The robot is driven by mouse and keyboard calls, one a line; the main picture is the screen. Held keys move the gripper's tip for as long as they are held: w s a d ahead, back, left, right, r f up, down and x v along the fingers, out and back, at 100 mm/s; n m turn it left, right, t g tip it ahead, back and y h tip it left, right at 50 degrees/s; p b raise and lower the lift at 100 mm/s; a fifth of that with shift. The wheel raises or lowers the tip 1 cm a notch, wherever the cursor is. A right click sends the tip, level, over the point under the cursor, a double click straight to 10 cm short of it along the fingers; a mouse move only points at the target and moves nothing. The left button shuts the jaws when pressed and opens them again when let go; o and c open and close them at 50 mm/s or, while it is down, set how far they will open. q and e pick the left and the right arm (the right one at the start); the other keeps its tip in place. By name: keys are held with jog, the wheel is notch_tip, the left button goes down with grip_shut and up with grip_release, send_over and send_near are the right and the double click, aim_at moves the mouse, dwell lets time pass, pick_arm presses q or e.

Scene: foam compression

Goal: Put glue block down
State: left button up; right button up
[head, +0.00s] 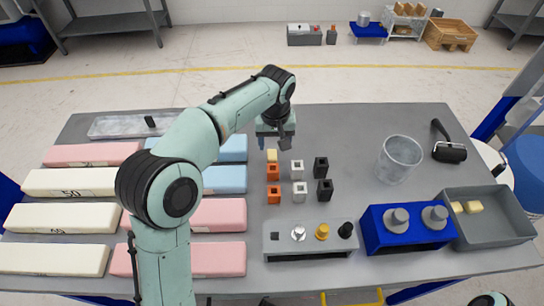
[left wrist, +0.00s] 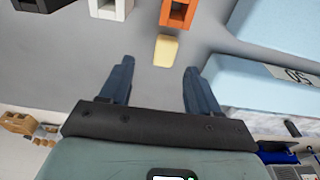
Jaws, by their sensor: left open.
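A small pale-yellow glue block (head: 272,156) rests on the grey table at the far end of the row with the orange hollow blocks. It also shows in the left wrist view (left wrist: 165,50), just beyond the fingertips and in line with the gap between them. My left gripper (head: 273,143) is open, its fingers (left wrist: 160,68) apart with nothing between them. It is on the far side of the glue block, and no contact shows. Two more pale-yellow blocks (head: 474,207) lie in the grey tray (head: 497,238) at the right.
Orange (head: 274,194), white (head: 299,191) and black (head: 325,189) hollow blocks stand close by. Pink, cream and blue foam slabs (head: 217,214) fill the left side. A clear beaker (head: 399,159), a blue weight holder (head: 408,241) and a grey fixture (head: 310,250) stand rightward and nearer.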

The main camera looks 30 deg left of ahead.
aim_at(272, 158)
pick_arm(q)
jog(key=f, duration=0.5)
jog(key=shift+a+b, duration=0.35)
jog(key=shift+b, duration=0.05)
grip_shut()
jog(key=shift+r, duration=0.1)
